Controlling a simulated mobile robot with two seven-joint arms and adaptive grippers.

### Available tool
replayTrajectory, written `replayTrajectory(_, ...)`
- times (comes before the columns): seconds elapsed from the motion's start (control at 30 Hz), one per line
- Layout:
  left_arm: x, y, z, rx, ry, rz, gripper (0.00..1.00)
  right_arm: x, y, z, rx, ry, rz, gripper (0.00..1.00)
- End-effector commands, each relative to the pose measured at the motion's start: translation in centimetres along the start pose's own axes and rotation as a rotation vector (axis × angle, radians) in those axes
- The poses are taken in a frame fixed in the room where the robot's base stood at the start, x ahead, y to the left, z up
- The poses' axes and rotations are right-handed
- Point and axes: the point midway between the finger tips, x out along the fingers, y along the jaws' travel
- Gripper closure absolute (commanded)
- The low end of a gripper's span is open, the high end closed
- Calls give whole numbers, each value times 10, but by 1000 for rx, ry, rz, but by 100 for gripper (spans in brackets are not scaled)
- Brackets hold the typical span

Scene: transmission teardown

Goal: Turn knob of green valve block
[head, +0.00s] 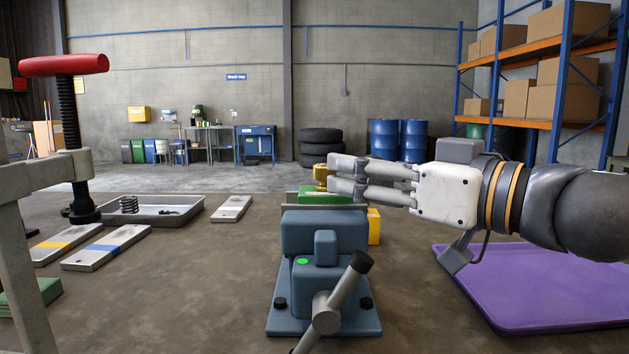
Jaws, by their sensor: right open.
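The green valve block (325,197) shows in the head view, just above the top of a blue-grey vise (310,240). Its lower part is hidden behind the vise. It seems to sit at the vise jaws, but I cannot tell how firmly it is clamped. A brass knob (320,173) stands up from the block. My right gripper (337,173) comes in from the right, level with the knob. Its fingers are open and point left, with their tips at the knob's right side. I cannot tell whether they touch it. My left gripper is out of view.
A purple tray (530,312) lies on the right of the bench. A grey tray (160,222) with a spring and flat plates (105,247) lie left. A press with a red handle (64,65) stands far left. A yellow piece (374,227) is beside the vise.

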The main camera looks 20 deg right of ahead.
Motion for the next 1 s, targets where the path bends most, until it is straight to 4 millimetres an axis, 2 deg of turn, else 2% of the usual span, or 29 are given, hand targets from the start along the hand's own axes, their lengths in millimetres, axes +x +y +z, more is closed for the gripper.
replayTrajectory(0.03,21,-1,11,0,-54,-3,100,21,4,23,11,-30,0,54)
replayTrajectory(0.23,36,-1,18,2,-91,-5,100,56,2,11,7,-14,2,54)
replayTrajectory(0.4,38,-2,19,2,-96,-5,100,66,1,5,5,-6,1,54)
replayTrajectory(0.6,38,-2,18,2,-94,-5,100,66,1,3,4,-4,2,54)
replayTrajectory(0.63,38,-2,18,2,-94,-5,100,66,1,2,4,-4,2,57)
replayTrajectory(0.8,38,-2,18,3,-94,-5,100,66,1,3,3,-4,2,95)
replayTrajectory(0.83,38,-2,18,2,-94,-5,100,66,1,3,3,-4,2,100)
replayTrajectory(1.0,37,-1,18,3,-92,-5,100,66,1,2,3,-4,-1,100)
